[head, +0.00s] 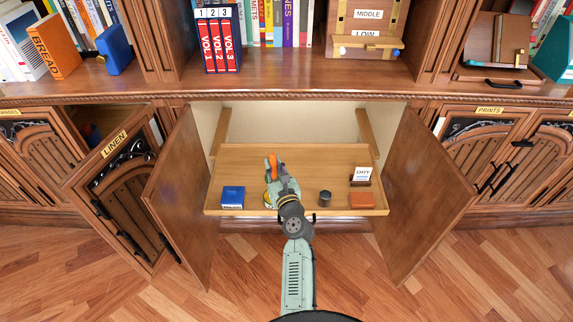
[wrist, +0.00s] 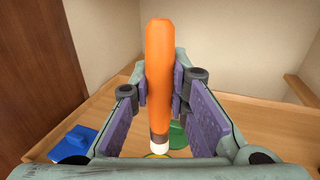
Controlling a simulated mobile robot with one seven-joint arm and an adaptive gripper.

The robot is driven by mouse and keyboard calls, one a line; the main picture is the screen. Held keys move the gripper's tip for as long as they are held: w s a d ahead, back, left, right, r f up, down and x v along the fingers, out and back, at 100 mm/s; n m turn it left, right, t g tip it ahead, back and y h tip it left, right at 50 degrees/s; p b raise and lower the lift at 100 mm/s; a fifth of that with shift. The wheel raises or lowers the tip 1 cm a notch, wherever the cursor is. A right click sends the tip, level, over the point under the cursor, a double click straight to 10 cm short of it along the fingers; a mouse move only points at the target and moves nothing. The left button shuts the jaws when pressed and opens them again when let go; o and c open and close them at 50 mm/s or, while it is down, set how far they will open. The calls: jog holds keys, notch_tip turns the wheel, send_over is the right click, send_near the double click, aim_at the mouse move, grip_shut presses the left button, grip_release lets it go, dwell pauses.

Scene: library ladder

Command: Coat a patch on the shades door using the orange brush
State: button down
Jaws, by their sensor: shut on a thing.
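My gripper (head: 276,180) is over the pulled-out wooden shelf in the open middle cabinet, shut on the orange brush (head: 272,162). In the wrist view the brush (wrist: 159,70) stands upright between the purple finger pads, with a dark band and white part at its lower end. A green thing (wrist: 178,133) and a yellow thing (wrist: 154,156) show below it, mostly hidden; I cannot tell whether the brush touches them. No label that I can read says shades; the far-left door label (head: 9,113) is too small to read.
The shelf (head: 290,153) also holds a blue box (head: 232,195), a dark cup (head: 325,198), a card stand (head: 361,175) and a reddish-brown block (head: 362,200). Open doors flank it, left (head: 182,190) and right (head: 425,190). The LINEN door (head: 125,185) stands ajar. The floor is clear.

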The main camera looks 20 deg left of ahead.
aim_at(274, 180)
jog(key=shift+s+a+f, duration=0.1)
jog(key=shift+a, duration=0.1)
notch_tip(274, 180, down, 6)
jog(key=b, duration=0.6)
jog(key=shift+b, duration=0.35)
jog(key=shift+f+b, duration=0.3)
jog(key=shift+f, duration=0.3)
dwell(1.6)
notch_tip(274, 180, up, 7)
jog(key=p, duration=0.7)
jog(key=shift+r+p, duration=0.15)
jog(key=shift+p, duration=0.2)
jog(key=shift+d, duration=0.1)
dwell(0.5)
